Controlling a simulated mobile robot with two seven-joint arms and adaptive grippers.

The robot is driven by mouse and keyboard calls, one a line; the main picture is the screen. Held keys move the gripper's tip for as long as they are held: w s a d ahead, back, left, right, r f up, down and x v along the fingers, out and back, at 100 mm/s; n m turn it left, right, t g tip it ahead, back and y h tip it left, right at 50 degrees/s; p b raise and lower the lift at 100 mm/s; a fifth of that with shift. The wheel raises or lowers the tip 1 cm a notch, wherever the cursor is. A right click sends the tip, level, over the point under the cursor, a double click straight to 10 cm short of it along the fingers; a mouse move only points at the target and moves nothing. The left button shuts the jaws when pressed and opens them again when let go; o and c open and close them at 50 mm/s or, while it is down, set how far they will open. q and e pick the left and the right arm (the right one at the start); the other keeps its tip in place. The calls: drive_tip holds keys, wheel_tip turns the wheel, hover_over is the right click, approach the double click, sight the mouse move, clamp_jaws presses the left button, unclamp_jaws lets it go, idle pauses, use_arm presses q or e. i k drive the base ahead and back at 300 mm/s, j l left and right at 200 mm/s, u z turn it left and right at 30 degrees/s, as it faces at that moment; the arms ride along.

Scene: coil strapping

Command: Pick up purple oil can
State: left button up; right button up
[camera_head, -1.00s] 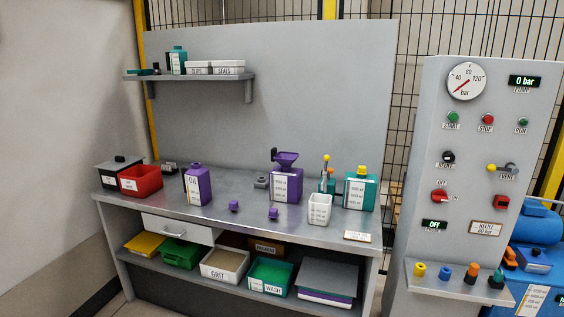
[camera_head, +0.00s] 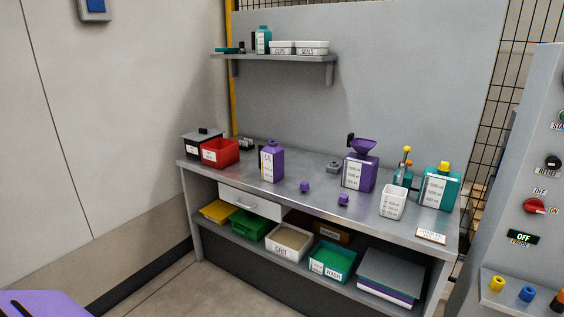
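The purple oil can (camera_head: 272,161) stands upright on the grey metal workbench (camera_head: 232,170), left of the bench's middle. It is a purple bottle with a small cap and a white label reading OIL. Nothing touches it. A second purple container with a funnel top (camera_head: 360,171) stands farther right. Neither gripper is visible. A purple shape with dark slots is cut off at the lower left corner, and I cannot tell what it is.
Two small purple caps (camera_head: 305,187) lie right of the can. A red bin (camera_head: 220,152) stands to its left. A white cup (camera_head: 393,202) and a teal container (camera_head: 440,187) stand at the right. A control panel (camera_head: 520,215) borders the bench. Floor in front is clear.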

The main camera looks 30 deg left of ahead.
sight(270, 157)
drive_tip(key=i+j, duration=0.15)
drive_tip(key=j, duration=0.25)
drive_tip(key=i+j, duration=0.15)
drive_tip(key=j, duration=0.25)
drive_tip(key=i+j, duration=0.15)
drive_tip(key=j, duration=0.25)
drive_tip(key=i+j, duration=0.2)
drive_tip(key=j, duration=0.2)
drive_tip(key=i+j, duration=0.15)
drive_tip(key=j, duration=0.25)
